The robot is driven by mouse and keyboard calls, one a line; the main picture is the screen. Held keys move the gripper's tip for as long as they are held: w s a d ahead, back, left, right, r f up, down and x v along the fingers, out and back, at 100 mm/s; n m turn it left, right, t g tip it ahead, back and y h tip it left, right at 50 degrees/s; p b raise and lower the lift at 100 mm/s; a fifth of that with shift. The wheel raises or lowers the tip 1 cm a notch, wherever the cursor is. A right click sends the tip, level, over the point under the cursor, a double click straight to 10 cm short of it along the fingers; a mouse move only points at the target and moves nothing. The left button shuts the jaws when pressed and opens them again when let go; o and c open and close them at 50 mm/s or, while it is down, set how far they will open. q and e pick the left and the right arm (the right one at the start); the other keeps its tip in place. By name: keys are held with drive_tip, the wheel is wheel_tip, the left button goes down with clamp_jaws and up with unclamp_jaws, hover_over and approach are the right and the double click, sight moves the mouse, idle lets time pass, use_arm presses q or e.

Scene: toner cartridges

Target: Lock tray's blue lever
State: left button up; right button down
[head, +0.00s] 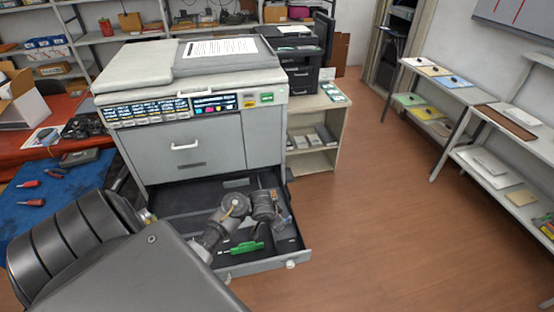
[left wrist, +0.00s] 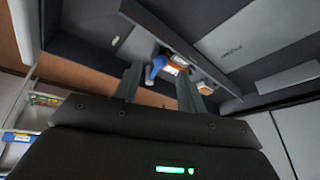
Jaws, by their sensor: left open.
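The tray (head: 281,262) is a dark, pulled-out drawer with a pale front at the bottom of the grey copier (head: 222,143). My left arm reaches into its right part, where the arm hides some of the interior. In the left wrist view, the blue lever (left wrist: 154,68) is a small bent piece beside an orange and white part (left wrist: 177,64) in a dark recess. My left gripper (left wrist: 160,76) is open, with its two fingers on either side of the lever in the picture. I cannot tell whether they touch it. My right gripper is not in view.
A green-handled tool (head: 243,248) lies in the drawer near its front. A blue mat (head: 60,194) with red-handled tools is at the left. A wooden cabinet (head: 322,148) stands right of the copier. The floor to the right is clear up to the shelves.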

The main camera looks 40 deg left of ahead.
use_arm(q)
drive_tip(key=shift+x, duration=1.6)
clamp_jaws()
drive_tip(key=shift+w+a+m+h, duration=0.15)
drive_tip(key=shift+a+m+h, duration=0.2)
drive_tip(key=shift+m, duration=0.35)
drive_tip(key=shift+w+a+m+h, duration=0.15)
drive_tip(key=shift+a+m+h, duration=0.1)
drive_tip(key=shift+a+m, duration=0.35)
drive_tip(key=shift+d, duration=0.2)
unclamp_jaws()
drive_tip(key=shift+r, duration=0.15)
